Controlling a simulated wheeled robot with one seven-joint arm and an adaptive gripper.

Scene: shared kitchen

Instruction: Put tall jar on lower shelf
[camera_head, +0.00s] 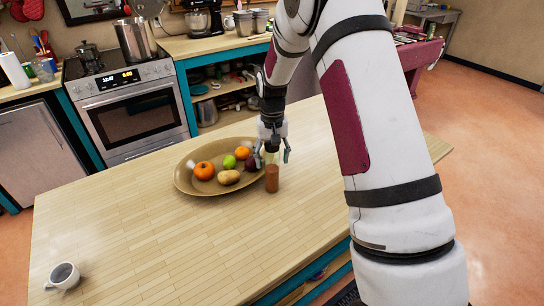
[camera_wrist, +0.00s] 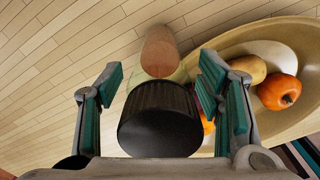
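The tall jar (camera_head: 272,180) stands upright on the wooden table, just right of the fruit dish. Its lower part is brown, and its upper part looks clear. In the wrist view its black lid (camera_wrist: 160,118) is close to the camera, with the brown part (camera_wrist: 159,52) beyond it. My gripper (camera_head: 271,157) points down over the jar. In the wrist view my gripper (camera_wrist: 163,82) is open, one finger on each side of the jar, with gaps visible. Open shelves (camera_head: 222,104) with dishes show under the back counter. A shelf space (camera_head: 318,274) under the table is mostly hidden.
The oval dish (camera_head: 186,183) holds several fruits and vegetables, close to my gripper. The table's left and middle (camera_head: 130,215) are clear. A stove (camera_head: 130,108) stands behind the table.

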